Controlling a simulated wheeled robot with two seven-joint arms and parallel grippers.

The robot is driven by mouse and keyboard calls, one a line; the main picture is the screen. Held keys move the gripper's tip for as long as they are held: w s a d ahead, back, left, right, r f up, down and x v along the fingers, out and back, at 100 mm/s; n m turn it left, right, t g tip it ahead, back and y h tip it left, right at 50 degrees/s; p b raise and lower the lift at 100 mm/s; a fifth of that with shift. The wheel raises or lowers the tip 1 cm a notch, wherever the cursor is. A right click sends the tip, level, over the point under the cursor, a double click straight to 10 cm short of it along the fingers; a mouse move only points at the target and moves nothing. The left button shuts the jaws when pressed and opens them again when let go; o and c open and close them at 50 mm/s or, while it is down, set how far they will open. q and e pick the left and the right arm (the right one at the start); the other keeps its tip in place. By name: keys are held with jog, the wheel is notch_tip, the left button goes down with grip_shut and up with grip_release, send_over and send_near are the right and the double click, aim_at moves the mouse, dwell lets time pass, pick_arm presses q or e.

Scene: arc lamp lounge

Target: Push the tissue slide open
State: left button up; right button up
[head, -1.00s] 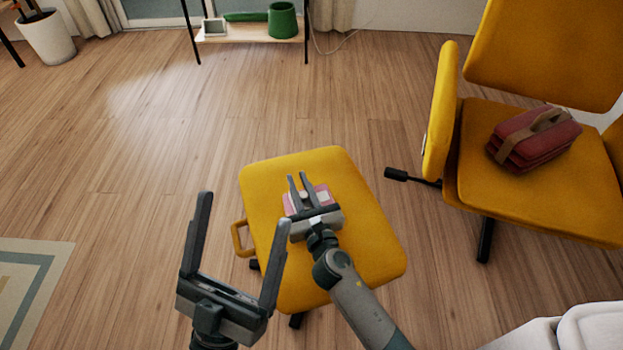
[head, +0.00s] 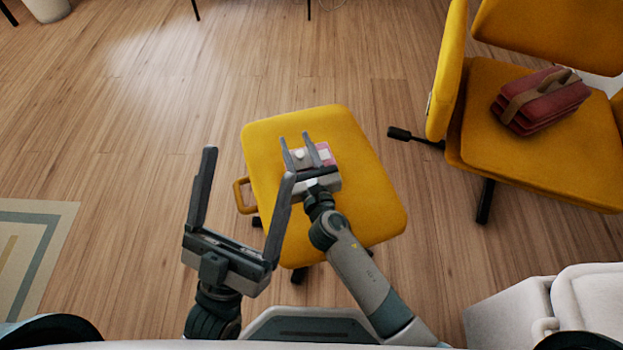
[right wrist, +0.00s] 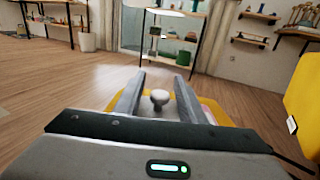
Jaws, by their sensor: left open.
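The tissue slide is a small pink box (head: 325,152) with a pale top part, lying on the yellow stool seat (head: 365,205). A white knob (head: 300,155) stands up from it and also shows in the right wrist view (right wrist: 160,97). My right gripper (head: 295,137) is over the box, its fingers apart with one on each side of the knob; gaps show beside the knob in the wrist view. The gripper's body hides the box's near part. My left gripper (head: 249,162) is open and empty, left of the box and nearer to me.
A yellow chair (head: 520,135) stands at the right with a red strapped bundle (head: 542,100) on it. A yellow loop handle (head: 240,197) is on the stool's left side.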

jog(key=v, duration=1)
jog(key=shift+s+p, duration=0.25)
jog(key=shift+p, duration=0.05)
jog(key=v, duration=0.5)
jog(key=shift+s+d, duration=0.25)
jog(key=shift+s, duration=0.25)
pick_arm(q)
jog(key=shift+s+d+f, duration=0.1)
jog(key=shift+d+f, duration=0.05)
jog(key=shift+f, duration=0.2)
